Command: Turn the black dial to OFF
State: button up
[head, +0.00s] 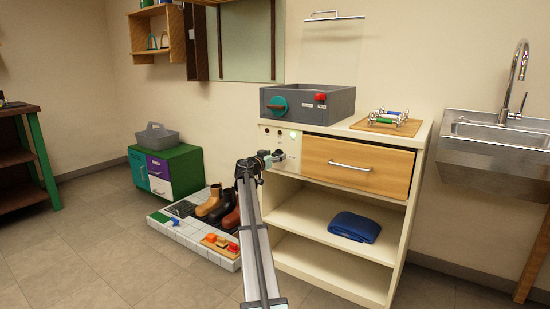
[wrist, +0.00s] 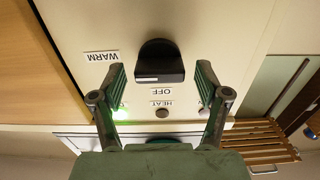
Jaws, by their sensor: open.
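The black dial (wrist: 160,58) sits on the cream panel in the upper middle of the wrist view. A short white mark shows on its lower edge, left of centre, on the side of the OFF label (wrist: 161,92). The label WARM (wrist: 101,57) is to its left; the lettering is upside down. My gripper (wrist: 160,80) is open, one finger left and one right of the dial's lower edge, with visible gaps. I cannot tell whether the fingers reach its depth. In the head view my gripper (head: 279,156) is at the cabinet's left panel and hides the dial.
A green lamp (head: 293,134) is lit on the panel, beside a HEAT label (wrist: 161,103). A wooden drawer (head: 335,175) adjoins the panel. A grey box with a teal knob (head: 278,106) and a rack (head: 393,117) stand on top.

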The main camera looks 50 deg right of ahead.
jog(key=c, duration=1.2)
jog(key=shift+o, duration=0.2)
jog(key=shift+r+n, duration=0.1)
jog(key=shift+n, duration=0.3)
jog(key=n+p, duration=0.3)
jog(key=n, duration=0.1)
jog(key=shift+w, duration=0.1)
jog(key=n+p, duration=0.3)
jog(key=n, duration=0.1)
jog(key=shift+n, duration=0.4)
jog(key=n+p, duration=0.3)
jog(key=n, duration=0.1)
jog(key=shift+w+n, duration=0.1)
jog(key=shift+n, duration=0.2)
jog(key=shift+f+n+p, duration=0.2)
jog(key=shift+n+p, duration=1.45)
jog(key=shift+n, duration=0.25)
